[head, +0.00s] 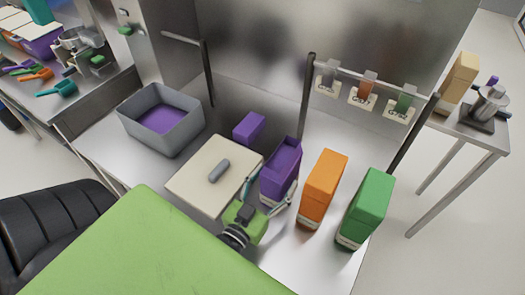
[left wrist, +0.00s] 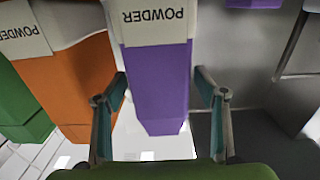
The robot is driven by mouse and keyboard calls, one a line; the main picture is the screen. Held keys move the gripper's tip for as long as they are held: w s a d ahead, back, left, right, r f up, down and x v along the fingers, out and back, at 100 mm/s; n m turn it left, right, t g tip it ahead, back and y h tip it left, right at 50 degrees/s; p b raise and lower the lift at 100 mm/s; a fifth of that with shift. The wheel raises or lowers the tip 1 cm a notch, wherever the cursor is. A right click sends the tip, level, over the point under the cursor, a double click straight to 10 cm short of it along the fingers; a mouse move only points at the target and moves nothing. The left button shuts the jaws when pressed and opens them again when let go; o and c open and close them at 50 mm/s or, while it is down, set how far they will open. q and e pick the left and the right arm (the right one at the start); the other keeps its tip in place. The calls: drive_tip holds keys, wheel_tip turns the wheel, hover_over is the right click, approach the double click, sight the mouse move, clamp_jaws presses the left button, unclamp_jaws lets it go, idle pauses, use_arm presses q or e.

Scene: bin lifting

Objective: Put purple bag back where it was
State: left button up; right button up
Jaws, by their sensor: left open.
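The purple bag (head: 279,178) stands upright on the metal worktop, beside the beige board, and its top looks open. In the left wrist view the purple bag (left wrist: 158,85) fills the middle, with a white "POWDER" label. My left gripper (head: 268,192) is low at the near side of the bag, with its teal fingers spread to either side. In the left wrist view the open fingers (left wrist: 160,92) flank the bag with gaps visible. My right gripper is not in view.
An orange bag (head: 322,190) and a green bag (head: 366,210) stand to the right. A grey bin (head: 180,138) with purple contents is at left. A beige board (head: 200,192) bears a grey cylinder (head: 219,171). A small purple block (head: 249,128) lies behind. Metal posts carry a rail with tags.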

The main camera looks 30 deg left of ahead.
use_arm(q)
drive_tip(key=s, duration=0.3)
drive_tip(key=s+b, duration=0.1)
drive_tip(key=s, duration=0.2)
drive_tip(key=shift+s+d+f, duration=0.1)
drive_tip(key=shift+s+d, duration=0.1)
drive_tip(key=shift+s, duration=0.75)
